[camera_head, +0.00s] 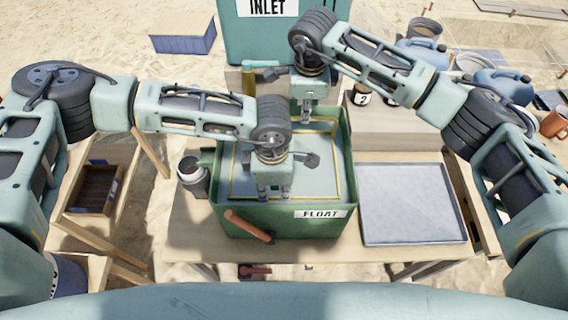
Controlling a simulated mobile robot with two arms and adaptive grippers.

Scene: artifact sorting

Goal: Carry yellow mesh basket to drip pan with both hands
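The yellow mesh basket shows as a thin yellow rim (339,165) inside the green tank (236,219) labelled FLOAT. The drip pan (412,205) is a flat, empty grey tray on the table, right of the tank. My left gripper (273,193) points down over the near side of the basket, its two fingers apart with nothing seen between them. My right gripper (303,108) points down at the far side of the basket. Its fingers are small, and I cannot tell whether they hold the rim. My arms cover part of the basket.
A teal INLET tank (262,45) stands behind the green tank. A dark cup (192,176) is at the tank's left, and an orange-handled valve (248,226) sticks out in front. Blue jugs (422,53) are at the back right. A wooden crate (95,189) is at the left.

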